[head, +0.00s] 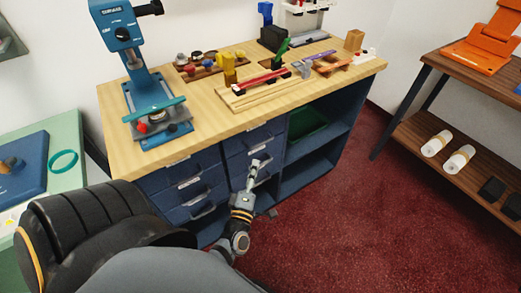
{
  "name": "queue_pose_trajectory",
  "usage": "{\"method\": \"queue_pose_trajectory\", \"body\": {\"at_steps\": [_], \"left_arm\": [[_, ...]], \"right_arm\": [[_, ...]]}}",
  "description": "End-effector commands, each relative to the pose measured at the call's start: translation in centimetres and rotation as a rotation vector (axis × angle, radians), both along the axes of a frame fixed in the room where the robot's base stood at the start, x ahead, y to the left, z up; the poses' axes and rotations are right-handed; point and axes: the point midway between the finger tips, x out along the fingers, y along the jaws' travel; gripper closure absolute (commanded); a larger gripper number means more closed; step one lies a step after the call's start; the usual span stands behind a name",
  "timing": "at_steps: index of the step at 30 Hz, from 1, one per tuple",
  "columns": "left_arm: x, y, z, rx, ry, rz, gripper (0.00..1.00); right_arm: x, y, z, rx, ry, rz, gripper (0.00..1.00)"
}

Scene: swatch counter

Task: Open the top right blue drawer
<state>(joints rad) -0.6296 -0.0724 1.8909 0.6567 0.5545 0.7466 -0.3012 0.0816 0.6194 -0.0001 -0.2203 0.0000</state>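The counter's blue drawers stand in two columns under a light wooden top. The top right blue drawer (268,132) is the upper front of the right column, just below the wooden top, and looks closed. My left gripper (255,166) is in front of the right column, lower than the top drawer. Its fingers point up towards the drawer fronts and partly cover the lower ones. The fingers are small and nearly in line, so their opening and any contact with a handle cannot be made out. My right gripper is not in view.
The left drawer column (183,174) looks closed. Open shelves to the right hold a green bin (306,124). A blue press (128,50), yellow tool (228,68) and wooden racks stand on the counter. A brown shelf unit (440,87) stands right. Red carpet (340,225) is clear.

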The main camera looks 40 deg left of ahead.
Motion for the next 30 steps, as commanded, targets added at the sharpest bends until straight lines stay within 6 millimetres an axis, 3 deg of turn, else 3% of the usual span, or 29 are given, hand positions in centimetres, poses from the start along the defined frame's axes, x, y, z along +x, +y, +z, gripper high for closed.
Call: {"method": "queue_pose_trajectory", "body": {"at_steps": [7, 15, 21, 30], "left_arm": [[1.0, 0.5, 0.9, -0.009, -0.017, 0.004, 0.67], [6.3, 2.6, 1.7, -0.006, -0.015, 0.002, 0.67], [9.0, 3.7, 1.8, -0.005, -0.013, 0.004, 0.67], [9.7, 4.0, 1.8, -0.007, -0.011, 0.004, 0.67]], "right_arm": [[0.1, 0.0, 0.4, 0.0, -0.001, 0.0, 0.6], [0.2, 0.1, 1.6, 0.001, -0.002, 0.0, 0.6], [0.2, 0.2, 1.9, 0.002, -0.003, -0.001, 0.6], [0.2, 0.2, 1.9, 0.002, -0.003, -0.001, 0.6]]}}
